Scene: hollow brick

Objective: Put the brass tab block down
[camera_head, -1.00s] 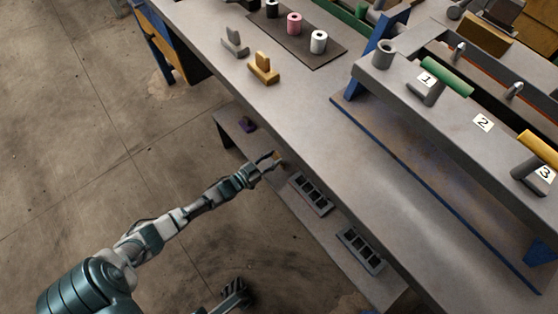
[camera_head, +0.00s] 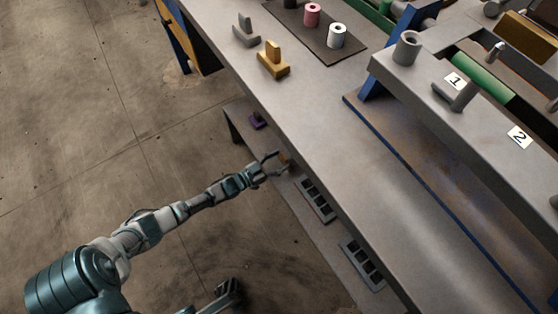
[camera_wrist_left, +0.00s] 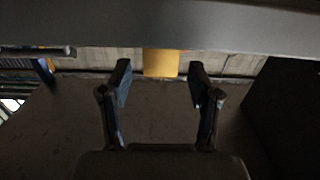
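I cannot tell for sure that the block rests on the shelf. My right gripper is not in view.
The tabletop (camera_head: 330,120) overhangs close to my gripper. On it stand a golden tab block (camera_head: 273,62) and a grey one (camera_head: 245,32).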

